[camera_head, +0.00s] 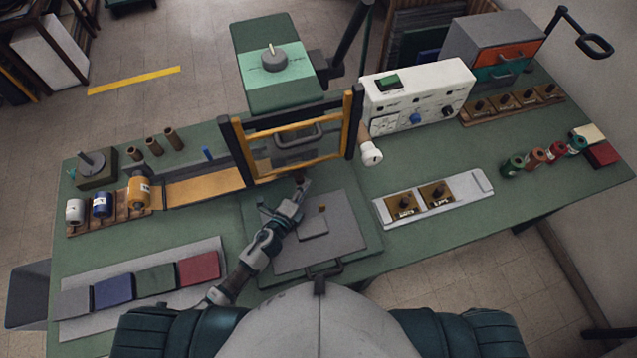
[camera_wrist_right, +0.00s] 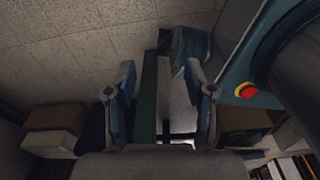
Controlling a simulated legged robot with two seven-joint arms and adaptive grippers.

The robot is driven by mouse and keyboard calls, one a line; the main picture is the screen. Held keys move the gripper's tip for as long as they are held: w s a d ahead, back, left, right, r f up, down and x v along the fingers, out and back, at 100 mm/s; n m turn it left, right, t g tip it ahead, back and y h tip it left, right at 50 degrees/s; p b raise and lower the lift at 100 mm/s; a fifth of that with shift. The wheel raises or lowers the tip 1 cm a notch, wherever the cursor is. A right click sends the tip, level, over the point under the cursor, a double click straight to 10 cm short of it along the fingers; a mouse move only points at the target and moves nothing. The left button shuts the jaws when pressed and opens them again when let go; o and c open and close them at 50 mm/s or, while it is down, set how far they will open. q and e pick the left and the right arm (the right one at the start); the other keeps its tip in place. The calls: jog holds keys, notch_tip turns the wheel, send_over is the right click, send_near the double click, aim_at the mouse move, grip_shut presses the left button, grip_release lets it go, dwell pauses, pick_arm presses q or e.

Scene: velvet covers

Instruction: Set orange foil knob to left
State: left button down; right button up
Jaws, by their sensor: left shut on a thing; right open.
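An orange foil roll (camera_head: 139,192) stands in the rack at the left of the bench, beside a blue and a white roll. An orange-gold strip (camera_head: 203,187) runs from near it towards the yellow-and-black frame (camera_head: 290,135). My left gripper (camera_head: 301,187) is shut at the frame's front foot, on a small dark thing mostly hidden by the fingers. I cannot tell if this is a knob. A dial (camera_head: 273,60) tops the green press head, and a blue knob (camera_head: 415,118) is on the white control box. My right gripper (camera_wrist_right: 163,100) is open and empty, off the bench.
A grey plate (camera_head: 345,240) with a small pad lies under my left arm. Coloured covers (camera_head: 155,278) lie front left. A white tray with two brown blocks (camera_head: 480,181) lies to the right. Several coloured spools (camera_head: 536,156) stand far right. The front right bench is clear.

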pick_arm(q)
jog(key=s+a, duration=0.1)
jog(key=a, duration=0.4)
jog(key=s+a, duration=0.1)
jog(key=a, duration=0.2)
jog(key=shift+s+a+f+b, duration=0.15)
jog(key=shift+s+b, duration=0.15)
jog(key=c, duration=1.2)
grip_release()
jog(key=o, duration=0.3)
jog(key=shift+a, duration=0.25)
jog(key=shift+v, duration=6.1)
jog(key=shift+w+d, duration=0.1)
